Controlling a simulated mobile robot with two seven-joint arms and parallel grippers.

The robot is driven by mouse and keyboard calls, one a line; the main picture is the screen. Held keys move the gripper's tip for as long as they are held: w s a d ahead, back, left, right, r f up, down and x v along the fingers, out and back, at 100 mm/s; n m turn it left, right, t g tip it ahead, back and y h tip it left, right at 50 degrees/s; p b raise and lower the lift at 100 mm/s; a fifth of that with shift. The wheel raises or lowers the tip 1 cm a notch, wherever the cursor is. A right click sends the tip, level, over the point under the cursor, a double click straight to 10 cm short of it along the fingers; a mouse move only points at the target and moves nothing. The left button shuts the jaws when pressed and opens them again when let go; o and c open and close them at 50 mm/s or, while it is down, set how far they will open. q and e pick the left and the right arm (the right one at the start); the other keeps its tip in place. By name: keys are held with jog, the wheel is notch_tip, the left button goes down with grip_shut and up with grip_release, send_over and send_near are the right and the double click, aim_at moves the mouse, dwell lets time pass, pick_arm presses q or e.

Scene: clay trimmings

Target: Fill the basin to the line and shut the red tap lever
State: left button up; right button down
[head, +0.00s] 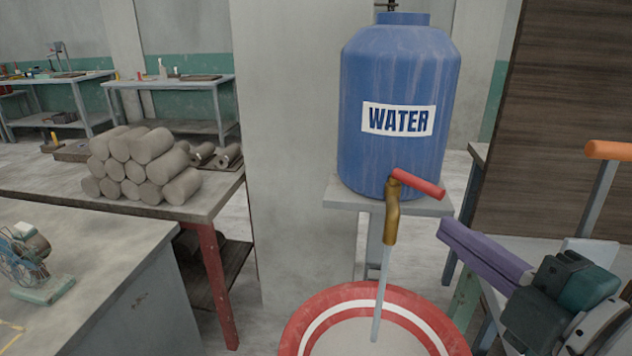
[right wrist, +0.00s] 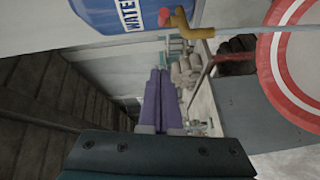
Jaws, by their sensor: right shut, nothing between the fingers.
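The blue water barrel (head: 400,75) stands on a small stand, and its brass tap (head: 391,215) has a red lever (head: 418,184) turned out sideways to the right. A thin stream (head: 380,290) runs from the tap into the red basin (head: 300,325), which has a white band inside its rim. The basin's lower part is cut off, and I cannot tell the water level. My right gripper (head: 447,231), with purple fingers, is shut and empty, right of and below the lever, apart from it. In the right wrist view, the lever (right wrist: 163,17) shows beyond the fingertips (right wrist: 159,72). My left gripper is out of view.
A grey pillar (head: 290,150) stands left of the barrel. A table (head: 215,192) with stacked clay rolls (head: 140,165) is at the left, with a grey bench (head: 80,265) in front. A dark wooden panel (head: 560,120) stands at the right. An orange-topped post (head: 605,152) is beside my right arm.

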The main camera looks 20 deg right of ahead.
aim_at(417, 183)
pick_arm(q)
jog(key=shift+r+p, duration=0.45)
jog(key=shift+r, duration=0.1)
pick_arm(e)
jog(key=w+d+f, duration=0.1)
jog(key=w+d, duration=0.3)
jog(key=w, duration=0.5)
jog(key=shift+w, duration=0.3)
jog(key=shift+d+f, duration=0.1)
jog(key=shift+d, duration=0.1)
